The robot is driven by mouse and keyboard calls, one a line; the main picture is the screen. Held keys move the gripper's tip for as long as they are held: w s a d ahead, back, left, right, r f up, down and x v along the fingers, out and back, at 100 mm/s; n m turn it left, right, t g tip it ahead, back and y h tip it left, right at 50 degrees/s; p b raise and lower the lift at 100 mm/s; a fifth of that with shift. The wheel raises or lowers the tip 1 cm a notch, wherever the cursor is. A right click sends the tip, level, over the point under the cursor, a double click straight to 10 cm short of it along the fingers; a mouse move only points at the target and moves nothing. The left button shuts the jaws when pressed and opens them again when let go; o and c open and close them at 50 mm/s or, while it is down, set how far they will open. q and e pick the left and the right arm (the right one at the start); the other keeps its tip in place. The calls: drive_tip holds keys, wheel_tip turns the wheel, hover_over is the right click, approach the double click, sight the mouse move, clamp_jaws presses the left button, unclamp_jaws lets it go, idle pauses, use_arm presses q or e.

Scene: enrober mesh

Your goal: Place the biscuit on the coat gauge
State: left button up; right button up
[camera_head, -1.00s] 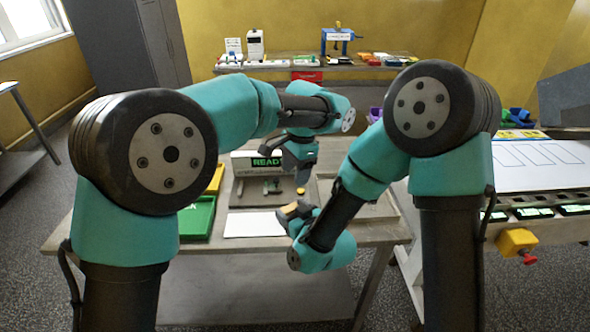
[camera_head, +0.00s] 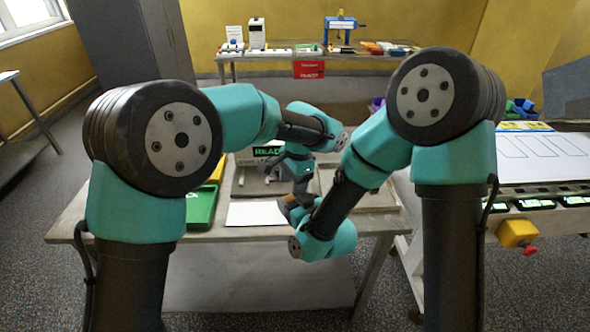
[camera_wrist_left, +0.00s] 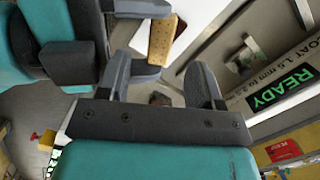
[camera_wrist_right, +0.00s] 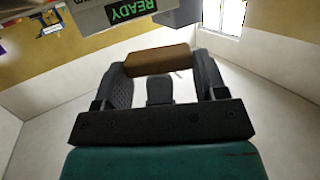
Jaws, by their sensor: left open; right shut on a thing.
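The biscuit (camera_wrist_right: 160,61) is a tan-brown bar that spans the fingers of my right gripper (camera_wrist_right: 160,72), which is shut on it. In the left wrist view the biscuit (camera_wrist_left: 163,38) shows its dotted face between the right gripper's dark fingers (camera_wrist_left: 140,38). My left gripper (camera_wrist_left: 160,82) is open and empty, close to the biscuit but not around it. In the head view the two grippers meet above the table's front part, and arm links mostly hide the biscuit. The coat gauge (camera_head: 267,151) stands behind them, with a green READY display that also shows in the left wrist view (camera_wrist_left: 285,88).
A white sheet (camera_head: 256,215) lies at the table's front. A green tray (camera_head: 201,207) stands to its left. A conveyor (camera_head: 535,172) with an emergency stop (camera_head: 517,234) is at the right. A back bench (camera_head: 280,53) holds several items.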

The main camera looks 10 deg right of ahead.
use_arm(q)
drive_tip(key=shift+s+a+f, duration=0.1)
drive_tip(key=shift+a+f, duration=0.05)
drive_tip(key=shift+f, duration=0.95)
drive_tip(key=shift+s+a+f, duration=0.1)
drive_tip(key=shift+a+f, duration=0.05)
drive_tip(key=shift+f, duration=0.9)
drive_tip(key=c, duration=0.8)
drive_tip(key=shift+w, duration=0.1)
drive_tip(key=shift+c, duration=0.2)
use_arm(e)
drive_tip(key=o, duration=0.8)
